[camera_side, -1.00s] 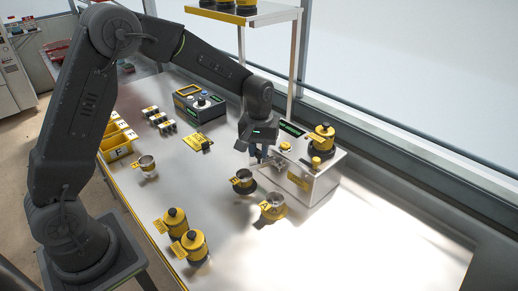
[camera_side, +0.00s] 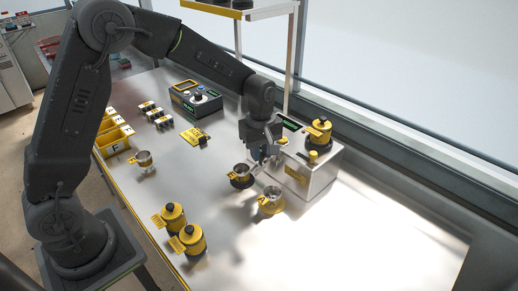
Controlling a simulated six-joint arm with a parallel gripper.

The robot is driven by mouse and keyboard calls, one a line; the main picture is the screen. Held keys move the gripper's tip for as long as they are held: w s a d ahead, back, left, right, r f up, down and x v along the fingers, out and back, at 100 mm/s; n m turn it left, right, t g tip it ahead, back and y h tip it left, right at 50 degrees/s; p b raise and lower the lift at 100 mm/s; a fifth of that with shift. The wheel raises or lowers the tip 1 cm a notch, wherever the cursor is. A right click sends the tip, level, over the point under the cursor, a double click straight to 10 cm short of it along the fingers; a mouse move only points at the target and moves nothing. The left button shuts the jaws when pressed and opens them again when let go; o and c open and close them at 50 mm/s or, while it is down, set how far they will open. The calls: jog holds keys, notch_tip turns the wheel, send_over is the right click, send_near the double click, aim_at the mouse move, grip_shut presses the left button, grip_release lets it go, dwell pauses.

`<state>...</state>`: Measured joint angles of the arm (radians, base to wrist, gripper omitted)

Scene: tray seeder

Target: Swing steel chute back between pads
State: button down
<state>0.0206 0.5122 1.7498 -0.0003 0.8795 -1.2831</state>
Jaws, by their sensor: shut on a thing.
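The seeder (camera_side: 318,183), a steel box, stands at the right of the bench. My gripper (camera_side: 264,158) is at its front left edge, shut on what looks like the small steel chute, which the fingers mostly hide. Just below the gripper, one steel cup with a yellow tag sits on a dark pad (camera_side: 241,184). A second tagged cup sits on a yellow pad (camera_side: 269,211) to its lower right. The gripper is above and behind the two cups. I cannot tell exactly where the chute's outlet points.
Two yellow-and-black canisters (camera_side: 182,228) stand at the front left. A third steel cup (camera_side: 144,159) stands left of centre. Yellow bins (camera_side: 116,139), a control box (camera_side: 195,101) and a yellow card (camera_side: 195,135) are farther back. The bench's right front is clear.

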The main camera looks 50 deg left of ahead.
jog(key=shift+d+n, duration=0.1)
jog(key=shift+n, duration=0.2)
jog(key=c, duration=1)
grip_release()
jog(key=shift+r, duration=0.1)
notch_tip(320, 180, up, 14)
jog(key=shift+f, duration=0.15)
